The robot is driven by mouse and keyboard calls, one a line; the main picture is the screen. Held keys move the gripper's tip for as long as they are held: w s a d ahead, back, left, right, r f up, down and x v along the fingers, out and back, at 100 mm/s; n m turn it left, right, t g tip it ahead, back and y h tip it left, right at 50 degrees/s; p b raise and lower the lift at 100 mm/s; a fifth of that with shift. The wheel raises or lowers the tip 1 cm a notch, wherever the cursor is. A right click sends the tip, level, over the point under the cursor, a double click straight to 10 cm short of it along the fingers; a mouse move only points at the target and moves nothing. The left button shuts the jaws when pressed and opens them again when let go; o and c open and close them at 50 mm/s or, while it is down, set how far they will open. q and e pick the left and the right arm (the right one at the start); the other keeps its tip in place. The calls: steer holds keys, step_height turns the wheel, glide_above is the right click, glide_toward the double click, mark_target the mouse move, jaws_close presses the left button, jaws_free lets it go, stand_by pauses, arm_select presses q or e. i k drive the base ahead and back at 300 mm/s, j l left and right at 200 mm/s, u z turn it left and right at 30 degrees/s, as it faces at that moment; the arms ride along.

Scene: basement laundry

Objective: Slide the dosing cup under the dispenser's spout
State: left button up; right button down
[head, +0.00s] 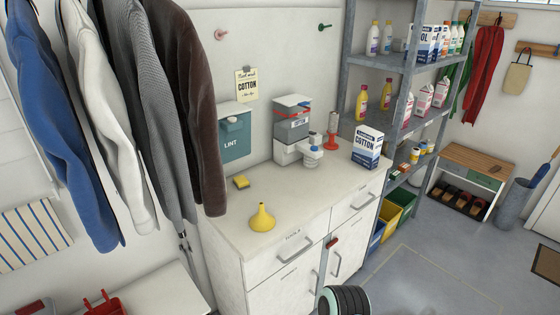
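The dispenser (293,126) stands on the cabinet top against the wall. It has a grey see-through upper part with red marks and a white lower body. A white and blue spout part (314,142) juts from its right side. A small white-blue shape shows just below that part; I cannot tell whether it is the dosing cup or part of the dispenser. A clear upright cylinder with an orange base (330,143) stands to the right of the spout.
A yellow funnel (262,219) and yellow sponge (241,182) lie on the cabinet top (300,195). A teal lint bin (235,133) is on the wall. Jackets hang at left. The counter's front middle is clear.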

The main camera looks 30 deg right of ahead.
mark_target(308, 162)
steer(key=l+u, duration=0.4)
steer(key=k+l+u, duration=0.15)
steer(key=l+u, duration=0.25)
steer(key=k+l+u, duration=0.1)
steer(key=l, duration=0.25)
steer(key=k+l+u, duration=0.1)
steer(key=l, duration=0.25)
steer(key=k+l+u, duration=0.1)
steer(key=k+l, duration=0.35)
steer(key=l, duration=0.2)
steer(key=k+l, duration=0.2)
steer(key=l, duration=0.2)
steer(key=k+l+u, duration=0.1)
steer(key=l, duration=0.3)
steer(key=k+l, duration=0.55)
steer(key=l, duration=0.25)
steer(key=i+u, duration=0.05)
